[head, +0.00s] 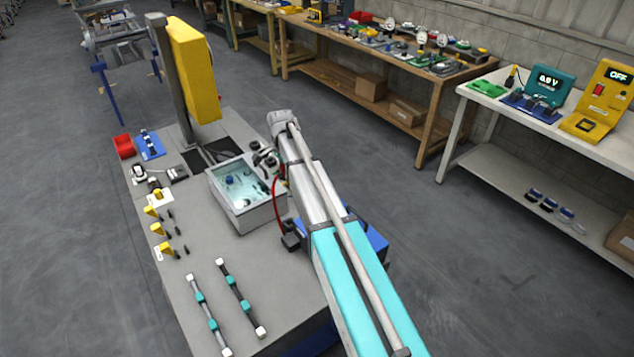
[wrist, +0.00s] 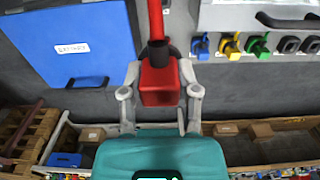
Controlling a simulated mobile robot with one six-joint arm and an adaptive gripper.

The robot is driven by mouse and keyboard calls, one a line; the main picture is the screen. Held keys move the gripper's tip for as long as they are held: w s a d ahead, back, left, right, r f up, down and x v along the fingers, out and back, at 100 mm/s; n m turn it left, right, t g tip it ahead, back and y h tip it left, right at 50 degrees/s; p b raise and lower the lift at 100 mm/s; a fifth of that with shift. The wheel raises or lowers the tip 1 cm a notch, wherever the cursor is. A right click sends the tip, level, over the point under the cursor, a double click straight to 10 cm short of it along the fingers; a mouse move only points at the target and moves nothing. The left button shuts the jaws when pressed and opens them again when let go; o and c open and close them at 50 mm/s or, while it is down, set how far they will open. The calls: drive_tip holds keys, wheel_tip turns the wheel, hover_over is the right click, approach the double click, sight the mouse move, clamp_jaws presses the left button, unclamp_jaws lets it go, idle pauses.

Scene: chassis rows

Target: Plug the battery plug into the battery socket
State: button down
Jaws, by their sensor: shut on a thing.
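In the wrist view my gripper (wrist: 161,96) is shut on a red block-shaped plug (wrist: 159,84). A black collar joins it to a red cable that runs up out of the picture. The plug hangs clear of the surfaces around it. A blue battery box (wrist: 60,35) with a white label is to its left. In the head view the red cable (head: 276,200) shows left of my arm, and a blue box (head: 376,240) is partly behind my arm. My arm hides most of the gripper and plug there. I cannot make out which opening is the battery socket.
In the wrist view a grey panel (wrist: 230,16) at upper right carries blue, yellow, green and black connectors. In the head view a grey open bin (head: 253,216), a yellow upright panel (head: 193,70) and small parts stand on the grey bench. Workbenches line the wall; the floor between is clear.

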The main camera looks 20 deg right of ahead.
wheel_tip(320, 180, up, 13)
drive_tip(key=p, duration=1.2)
drive_tip(key=shift+r, duration=0.15)
drive_tip(key=shift+s, duration=0.1)
